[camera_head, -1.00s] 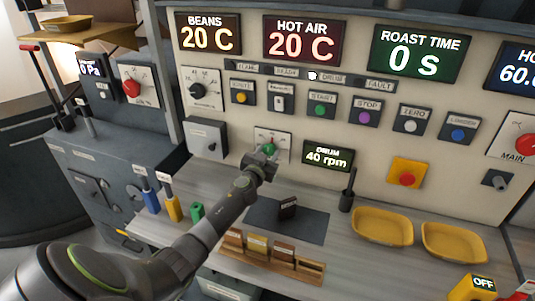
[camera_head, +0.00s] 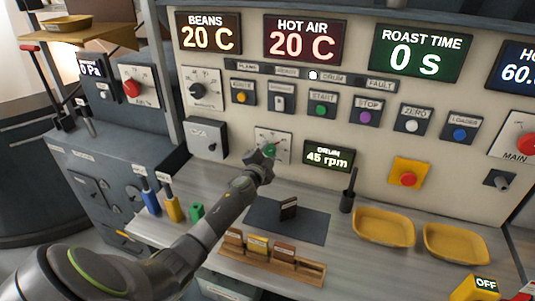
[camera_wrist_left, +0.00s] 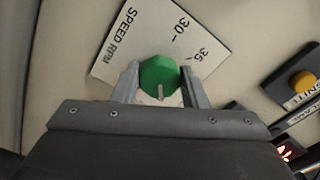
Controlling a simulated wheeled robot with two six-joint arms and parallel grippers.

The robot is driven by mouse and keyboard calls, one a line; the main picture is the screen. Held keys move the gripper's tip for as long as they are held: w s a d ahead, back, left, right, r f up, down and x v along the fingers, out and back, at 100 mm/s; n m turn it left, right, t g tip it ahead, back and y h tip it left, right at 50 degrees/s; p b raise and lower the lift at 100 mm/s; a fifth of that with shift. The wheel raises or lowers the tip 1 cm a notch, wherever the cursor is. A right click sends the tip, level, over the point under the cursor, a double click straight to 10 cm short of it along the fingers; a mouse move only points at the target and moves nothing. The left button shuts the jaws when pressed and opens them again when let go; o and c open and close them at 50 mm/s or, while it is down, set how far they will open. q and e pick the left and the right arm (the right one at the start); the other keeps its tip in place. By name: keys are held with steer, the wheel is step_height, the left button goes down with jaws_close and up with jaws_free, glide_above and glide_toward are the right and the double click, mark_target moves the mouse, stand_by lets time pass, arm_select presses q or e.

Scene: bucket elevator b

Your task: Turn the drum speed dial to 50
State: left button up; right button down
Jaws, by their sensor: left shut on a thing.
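The drum speed dial is a green knob (camera_wrist_left: 160,77) on a white plate (camera_wrist_left: 130,38) marked SPEED RPM, with 30 and 35 readable in the left wrist view. In the head view the green knob (camera_head: 270,149) shows just above the gripper, on its plate (camera_head: 283,138). My left gripper (camera_head: 262,158) is shut on the knob, one finger on each side, as the left wrist view shows (camera_wrist_left: 158,84). The drum display (camera_head: 328,157) right of the dial reads 45 rpm. My right gripper is not in view.
Start (camera_head: 320,110) and stop (camera_head: 368,112) buttons sit above the dial. A red button on a yellow plate (camera_head: 408,174) is to the right. Below, the bench holds a dark mat (camera_head: 265,215), a wooden rack (camera_head: 270,264) and yellow trays (camera_head: 383,227).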

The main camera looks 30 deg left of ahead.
arm_select(q)
steer(key=m, duration=0.5)
steer(key=shift+m, duration=0.3)
steer(key=shift+m+p, duration=0.5)
steer(key=shift+m, duration=1.7)
steer(key=o, duration=0.9)
steer(key=shift+o, duration=0.2)
steer(key=shift+s+d, duration=0.1)
steer(key=shift+s, duration=0.45)
steer(key=p+v, duration=0.1)
steer(key=v, duration=1)
steer(key=shift+d, duration=0.1)
